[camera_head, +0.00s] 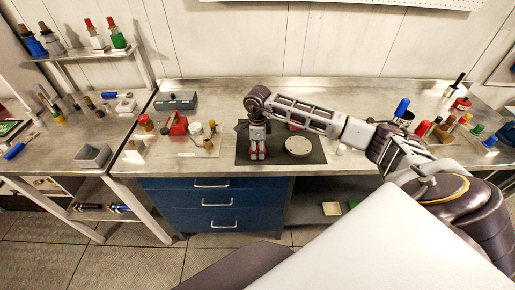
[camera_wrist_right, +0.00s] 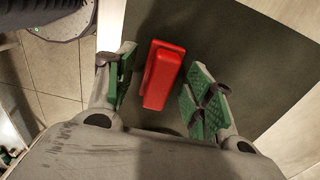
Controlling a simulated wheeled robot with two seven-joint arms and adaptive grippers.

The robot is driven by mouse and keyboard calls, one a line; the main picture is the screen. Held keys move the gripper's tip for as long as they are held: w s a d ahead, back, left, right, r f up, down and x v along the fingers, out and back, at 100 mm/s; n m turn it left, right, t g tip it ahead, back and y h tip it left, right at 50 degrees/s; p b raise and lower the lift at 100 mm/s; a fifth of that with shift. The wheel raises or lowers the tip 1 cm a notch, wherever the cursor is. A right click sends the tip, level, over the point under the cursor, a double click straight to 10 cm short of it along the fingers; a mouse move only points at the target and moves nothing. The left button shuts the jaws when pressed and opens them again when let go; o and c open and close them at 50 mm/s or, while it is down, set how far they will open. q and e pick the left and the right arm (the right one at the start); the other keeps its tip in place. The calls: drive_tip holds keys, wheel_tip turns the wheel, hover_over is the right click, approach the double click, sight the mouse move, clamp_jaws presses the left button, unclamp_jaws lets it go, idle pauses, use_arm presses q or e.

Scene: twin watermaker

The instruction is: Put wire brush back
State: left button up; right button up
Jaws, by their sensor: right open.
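My right gripper (camera_head: 258,155) reaches down over the dark mat (camera_head: 312,157) on the steel workbench. In the right wrist view its green-padded fingers (camera_wrist_right: 163,95) are open, one on each side of a red block-shaped thing (camera_wrist_right: 163,75). Gaps show between the thing and both fingers, so it is not gripped. It lies on or just above the dark mat (camera_wrist_right: 215,40). No bristles show, so I cannot tell whether this is the wire brush. My left gripper is not in view.
A round pale disc (camera_head: 298,146) lies on the mat, right of the gripper. A red tool (camera_head: 178,126) and small parts stand to the left, with a grey box (camera_head: 176,100) behind. Bottles and jars crowd the bench's right end. Blue drawers (camera_head: 213,206) are below.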

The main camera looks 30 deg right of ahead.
sight(258, 146)
drive_tip(key=shift+r, duration=0.1)
drive_tip(key=shift+r, duration=0.25)
wheel_tip(258, 146, up, 12)
drive_tip(key=b, duration=0.2)
drive_tip(key=shift+f, duration=0.2)
idle(0.7)
